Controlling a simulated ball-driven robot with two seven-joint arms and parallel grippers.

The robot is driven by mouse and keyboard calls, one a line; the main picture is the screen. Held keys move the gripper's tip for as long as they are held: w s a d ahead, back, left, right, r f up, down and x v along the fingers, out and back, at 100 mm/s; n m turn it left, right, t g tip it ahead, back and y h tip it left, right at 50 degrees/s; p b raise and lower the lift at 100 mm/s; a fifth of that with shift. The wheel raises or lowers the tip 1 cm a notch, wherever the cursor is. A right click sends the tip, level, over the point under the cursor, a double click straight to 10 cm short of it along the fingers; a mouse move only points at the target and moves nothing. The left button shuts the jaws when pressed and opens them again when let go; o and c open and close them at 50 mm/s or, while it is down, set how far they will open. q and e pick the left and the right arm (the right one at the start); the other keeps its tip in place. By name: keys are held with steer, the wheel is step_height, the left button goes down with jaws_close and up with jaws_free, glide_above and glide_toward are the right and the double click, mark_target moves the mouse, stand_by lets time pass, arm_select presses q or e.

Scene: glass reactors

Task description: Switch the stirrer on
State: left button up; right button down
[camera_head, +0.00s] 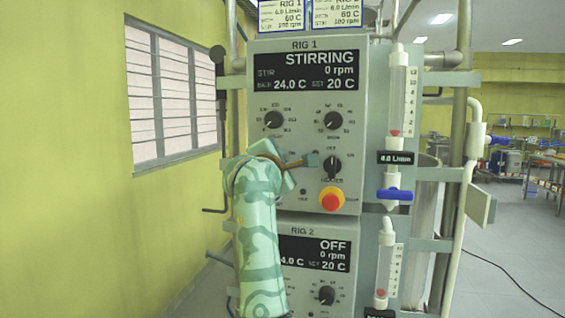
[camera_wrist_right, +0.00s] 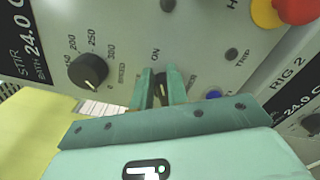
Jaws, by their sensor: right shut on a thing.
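The stirrer switch (camera_wrist_right: 161,90) is a small dark knob on the grey Rig 1 panel (camera_head: 352,205), below the stirrer speed dial (camera_head: 274,120). My right gripper (camera_wrist_right: 160,83) is shut on it, one teal finger on each side, with the "ON" mark just beyond the tips. In the head view my right gripper and wrist hide this switch. The Rig 1 display (camera_head: 306,71) reads "STIRRING", 0 rpm, 24.0 C and set 20 C. The speed dial also shows in the wrist view (camera_wrist_right: 88,72). My left gripper is not in view.
Right of my gripper are the heater switch (camera_head: 331,166) and a red stop button (camera_head: 331,199) on a yellow base. The Rig 2 panel (camera_head: 340,290) below reads "OFF". A flowmeter (camera_head: 402,95) with a blue valve (camera_head: 395,195) stands at the right.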

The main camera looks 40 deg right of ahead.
steer(key=shift+w+a+f, duration=0.15)
steer(key=shift+w+f, duration=0.05)
steer(key=shift+f, duration=0.25)
steer(key=c, duration=1.4)
jaws_free()
steer(key=shift+w+a+r, duration=0.1)
steer(key=shift+a, duration=0.05)
steer(key=shift+r, duration=0.15)
steer(key=v, duration=1.6)
steer(key=shift+s+p, duration=0.3)
steer(key=shift+p, duration=0.05)
